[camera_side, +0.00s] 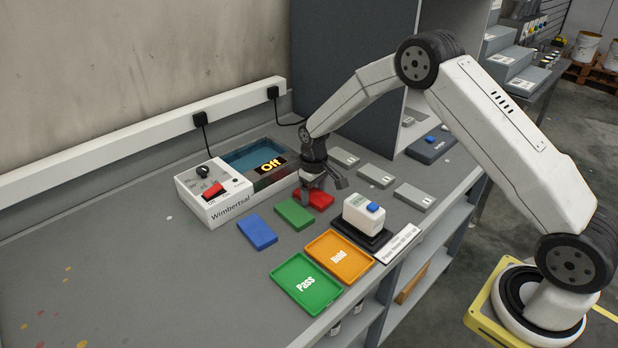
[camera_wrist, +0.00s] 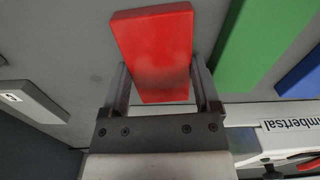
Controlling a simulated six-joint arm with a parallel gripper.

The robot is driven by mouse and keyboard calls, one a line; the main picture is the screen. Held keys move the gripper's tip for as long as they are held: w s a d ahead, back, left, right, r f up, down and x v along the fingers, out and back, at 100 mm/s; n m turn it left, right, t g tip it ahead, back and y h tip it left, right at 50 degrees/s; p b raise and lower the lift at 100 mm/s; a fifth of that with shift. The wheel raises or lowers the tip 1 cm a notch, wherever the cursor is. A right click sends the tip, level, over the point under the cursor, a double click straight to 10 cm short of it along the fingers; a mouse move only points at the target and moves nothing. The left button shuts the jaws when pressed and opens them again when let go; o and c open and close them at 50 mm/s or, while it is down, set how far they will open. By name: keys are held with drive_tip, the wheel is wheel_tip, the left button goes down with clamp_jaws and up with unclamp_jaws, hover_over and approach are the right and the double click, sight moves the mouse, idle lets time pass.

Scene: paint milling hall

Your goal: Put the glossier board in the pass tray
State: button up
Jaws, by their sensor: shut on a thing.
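My gripper (camera_side: 317,186) is shut on the red board (camera_side: 320,200), low over the bench behind the trays. In the wrist view the red board (camera_wrist: 152,45) sits between the two fingers (camera_wrist: 160,78); I cannot tell whether it touches the bench. A green board (camera_side: 294,214) and a blue board (camera_side: 257,232) lie flat to its left; both show partly in the wrist view, the green one (camera_wrist: 262,40) nearer. The green pass tray (camera_side: 322,297) is empty at the bench's front. Which board is glossier I cannot tell.
An orange hold tray (camera_side: 353,268), empty, adjoins the pass tray. A white device with a blue button (camera_side: 361,213) stands on a black base behind it. A Wimbertsal box (camera_side: 212,191), its display reading Off, stands back left. Several grey blocks (camera_side: 376,176) lie right.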

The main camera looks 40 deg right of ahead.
sight(312, 194)
drive_tip(key=shift+f, duration=0.15)
drive_tip(key=o, duration=1.2)
drive_tip(key=shift+w+r, duration=0.2)
drive_tip(key=shift+r, duration=3.7)
drive_tip(key=shift+a, duration=0.1)
